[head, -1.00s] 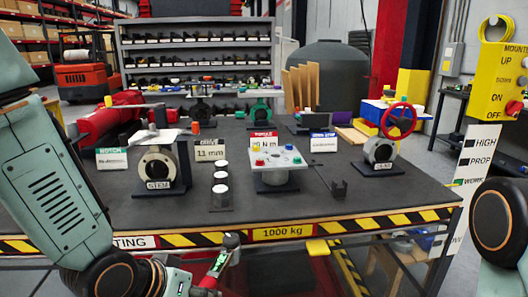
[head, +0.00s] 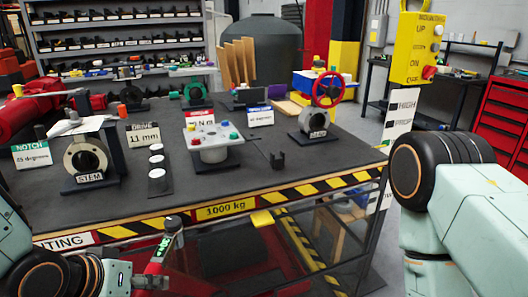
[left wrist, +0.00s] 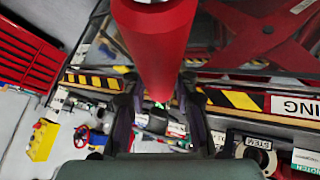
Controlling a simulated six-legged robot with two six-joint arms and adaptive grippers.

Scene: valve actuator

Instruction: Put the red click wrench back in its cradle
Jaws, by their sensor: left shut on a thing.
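The red click wrench (head: 157,262) is in my left gripper (head: 148,282), low in the head view, in front of the table's striped front edge. It stands roughly upright, with a dark head at the top and a green mark below it. In the left wrist view its thick red handle (left wrist: 155,50) runs between the two dark fingers of my left gripper (left wrist: 158,110). My right gripper is outside the views; only my right arm shows.
The dark table (head: 230,188) carries a STEM valve body (head: 84,157), a row of white-topped sockets (head: 157,160), a plate with coloured knobs (head: 213,136) and a valve with a red handwheel (head: 327,90).

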